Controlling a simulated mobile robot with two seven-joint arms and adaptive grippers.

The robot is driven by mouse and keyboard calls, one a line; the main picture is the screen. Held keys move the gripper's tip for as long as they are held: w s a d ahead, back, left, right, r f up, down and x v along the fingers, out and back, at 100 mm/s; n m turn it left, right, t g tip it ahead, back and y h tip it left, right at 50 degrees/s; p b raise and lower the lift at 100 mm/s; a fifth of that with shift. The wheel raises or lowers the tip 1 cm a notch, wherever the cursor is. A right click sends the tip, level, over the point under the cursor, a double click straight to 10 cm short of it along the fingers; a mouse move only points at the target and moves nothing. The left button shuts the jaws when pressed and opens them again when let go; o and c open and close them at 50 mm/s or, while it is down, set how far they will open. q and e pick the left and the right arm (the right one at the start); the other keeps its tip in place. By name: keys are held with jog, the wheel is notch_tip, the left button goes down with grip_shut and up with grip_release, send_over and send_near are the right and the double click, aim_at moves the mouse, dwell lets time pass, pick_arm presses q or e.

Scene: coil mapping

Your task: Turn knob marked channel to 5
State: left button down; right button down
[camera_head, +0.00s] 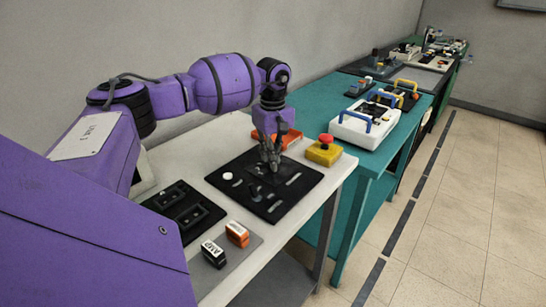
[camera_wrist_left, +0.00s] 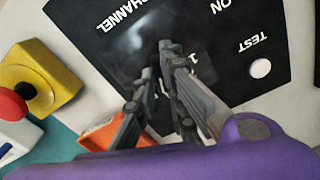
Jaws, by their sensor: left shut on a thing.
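A black control panel (camera_head: 240,203) lies on the light table in the head view; the wrist view shows its surface (camera_wrist_left: 275,95) with white labels CHANNEL, ON and TEST. My left gripper (camera_head: 270,160) points down onto the panel's far part. In the wrist view its fingertips (camera_wrist_left: 152,64) are closed together beside the CHANNEL label (camera_wrist_left: 128,45), shut on what seems to be the channel knob. The knob is hidden by the fingers. A "1" shows beside them; the other digits and the pointer position cannot be read. My right gripper is not in view.
A yellow box with a red button (camera_head: 325,139) stands right of the panel. An orange piece (camera_head: 292,137) lies behind the gripper. A white button (camera_head: 227,176) sits on the panel. A dark tray (camera_head: 185,208) and two small labelled blocks (camera_head: 214,254) are nearer.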

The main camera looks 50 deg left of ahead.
pick_arm(q)
jog(key=m, duration=0.3)
jog(key=shift+m, duration=0.7)
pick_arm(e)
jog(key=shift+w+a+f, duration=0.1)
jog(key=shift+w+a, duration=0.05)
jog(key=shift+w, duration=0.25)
pick_arm(q)
jog(key=shift+m, duration=0.3)
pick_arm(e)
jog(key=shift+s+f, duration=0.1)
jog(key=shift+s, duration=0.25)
pick_arm(q)
jog(key=c, duration=1.8)
grip_release()
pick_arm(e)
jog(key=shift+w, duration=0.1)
pick_arm(q)
jog(key=shift+r, duration=0.25)
notch_tip(320, 180, up, 12)
jog(key=shift+f, duration=0.2)
